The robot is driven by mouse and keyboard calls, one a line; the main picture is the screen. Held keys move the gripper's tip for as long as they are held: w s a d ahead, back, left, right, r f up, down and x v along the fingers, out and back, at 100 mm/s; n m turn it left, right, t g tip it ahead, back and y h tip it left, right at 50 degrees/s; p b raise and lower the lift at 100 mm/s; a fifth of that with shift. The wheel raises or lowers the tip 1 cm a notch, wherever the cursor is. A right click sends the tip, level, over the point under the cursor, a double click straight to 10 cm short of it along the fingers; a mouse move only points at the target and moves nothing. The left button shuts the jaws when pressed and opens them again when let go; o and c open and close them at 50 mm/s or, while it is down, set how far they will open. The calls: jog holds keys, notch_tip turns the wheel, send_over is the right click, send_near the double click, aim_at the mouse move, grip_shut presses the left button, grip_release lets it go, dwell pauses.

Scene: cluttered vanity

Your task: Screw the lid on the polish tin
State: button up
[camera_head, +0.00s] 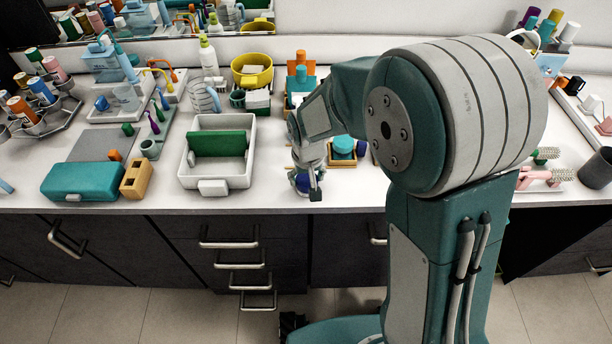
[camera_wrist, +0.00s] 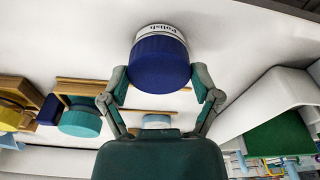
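The polish tin (camera_wrist: 160,30) has a white label reading "Polish" and stands on the white counter. A dark blue lid (camera_wrist: 160,62) sits on its top; I cannot tell how tightly it is seated. My gripper (camera_wrist: 160,78) has one finger at each side of the lid, and both fingertips appear to touch it. In the head view, my gripper (camera_head: 306,180) points down at the counter's front edge, with a bit of the blue lid (camera_head: 302,187) showing beside it. My gripper and arm hide most of the tin there.
A wooden holder with a teal round lid (camera_head: 343,145) stands just right of my gripper. A white bin with a green block (camera_head: 218,143) stands to the left. A teal case (camera_head: 82,182) lies further left. The counter around the tin's front is clear.

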jog(key=shift+c, duration=0.7)
jog(key=shift+o, duration=1.2)
jog(key=c, duration=0.4)
jog(key=m, duration=0.4)
jog(key=shift+m+h, duration=0.3)
jog(key=shift+c, duration=0.2)
jog(key=shift+m, duration=2.3)
